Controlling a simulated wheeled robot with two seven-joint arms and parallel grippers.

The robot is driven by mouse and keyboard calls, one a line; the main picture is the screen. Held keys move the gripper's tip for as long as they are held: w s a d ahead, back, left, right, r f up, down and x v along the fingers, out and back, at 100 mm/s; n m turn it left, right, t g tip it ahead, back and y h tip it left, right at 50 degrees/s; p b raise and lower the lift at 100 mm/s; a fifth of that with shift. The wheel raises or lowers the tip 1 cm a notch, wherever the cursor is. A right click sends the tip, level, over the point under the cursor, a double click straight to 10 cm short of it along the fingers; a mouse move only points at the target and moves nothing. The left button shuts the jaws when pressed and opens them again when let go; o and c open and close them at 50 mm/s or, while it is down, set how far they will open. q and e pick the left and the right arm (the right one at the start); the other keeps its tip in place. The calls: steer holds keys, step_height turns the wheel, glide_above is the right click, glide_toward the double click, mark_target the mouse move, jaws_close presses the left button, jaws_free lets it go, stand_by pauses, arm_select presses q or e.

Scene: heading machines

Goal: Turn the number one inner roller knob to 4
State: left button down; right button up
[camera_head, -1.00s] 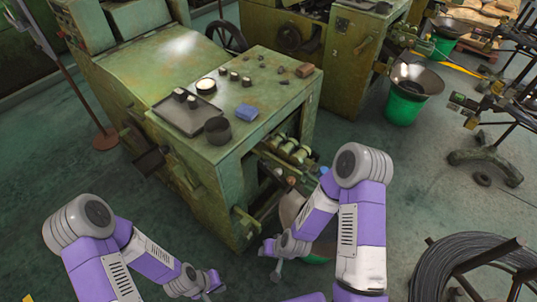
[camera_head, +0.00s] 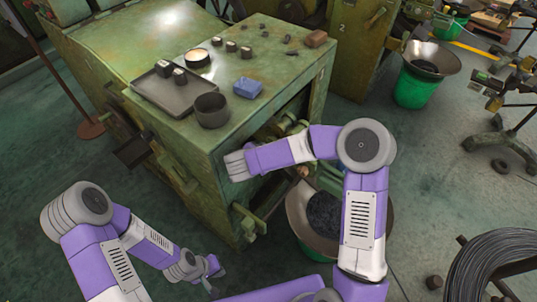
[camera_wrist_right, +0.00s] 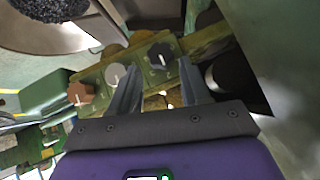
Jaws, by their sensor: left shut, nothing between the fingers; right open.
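In the right wrist view, a green-yellow panel holds a dark knob (camera_wrist_right: 160,56) with a white mark, a pale grey knob (camera_wrist_right: 115,75) and an orange-brown knob (camera_wrist_right: 80,94). I cannot read which one is the number one inner roller knob. My right gripper (camera_wrist_right: 157,75) is open, its two fingers pointing at the panel near the dark and grey knobs; nothing shows gripped. In the head view, my right forearm reaches to the front of the green machine (camera_head: 105,45) and hides the panel and that gripper. My left gripper (camera_head: 212,279) is shut and empty, low over the floor.
A bucket with a wide metal rim (camera_head: 300,212) stands under my right forearm. A wire coil (camera_head: 490,262) lies at the lower right.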

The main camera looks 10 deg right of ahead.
steer(key=b+x, duration=0.1)
steer(key=x, duration=0.3)
steer(key=c, duration=0.8)
